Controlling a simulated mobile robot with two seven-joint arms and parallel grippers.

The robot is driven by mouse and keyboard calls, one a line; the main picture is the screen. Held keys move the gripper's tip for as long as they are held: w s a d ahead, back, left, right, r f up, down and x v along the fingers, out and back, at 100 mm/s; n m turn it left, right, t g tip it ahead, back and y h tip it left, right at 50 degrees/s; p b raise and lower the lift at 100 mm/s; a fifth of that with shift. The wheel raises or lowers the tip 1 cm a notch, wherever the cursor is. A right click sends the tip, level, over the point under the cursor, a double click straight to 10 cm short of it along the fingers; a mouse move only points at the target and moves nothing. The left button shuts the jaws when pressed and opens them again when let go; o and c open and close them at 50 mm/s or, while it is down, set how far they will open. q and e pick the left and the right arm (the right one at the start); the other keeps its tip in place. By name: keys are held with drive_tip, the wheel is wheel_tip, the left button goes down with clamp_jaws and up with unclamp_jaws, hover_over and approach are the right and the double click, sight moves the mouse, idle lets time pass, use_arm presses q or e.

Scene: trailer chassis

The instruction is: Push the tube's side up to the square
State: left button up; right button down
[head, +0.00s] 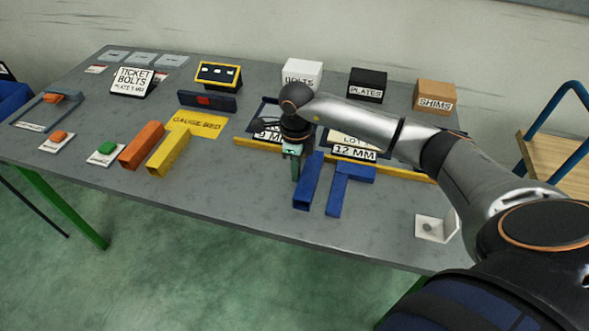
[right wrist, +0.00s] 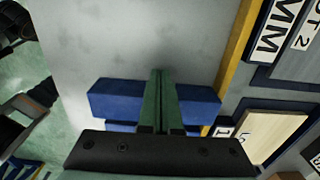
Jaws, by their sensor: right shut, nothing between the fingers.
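A blue square tube (head: 306,187) lies on the grey bench, pointing from the front edge toward the back. The blue L-shaped square (head: 336,195) lies just right of it, with a narrow strip of bench between them. My right gripper (head: 295,176) is shut and empty, pointing down at the tube's left side. Whether it touches the tube is unclear. In the right wrist view, the shut green fingers (right wrist: 160,75) cross in front of the tube (right wrist: 115,98), and part of the square (right wrist: 120,127) shows below it. My left gripper is not in view.
A yellow strip (head: 405,174) runs behind the tube and square, with labelled trays beyond it. A white corner piece (head: 431,228) stands at the right. Orange (head: 141,146) and yellow (head: 168,153) tubes lie to the left. The bench between them and my gripper is clear.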

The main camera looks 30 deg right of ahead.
sight(312, 173)
drive_tip(key=shift+s+d, duration=1.35)
drive_tip(key=shift+s, duration=0.25)
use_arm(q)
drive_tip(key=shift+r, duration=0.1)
use_arm(e)
drive_tip(key=shift+w, duration=0.1)
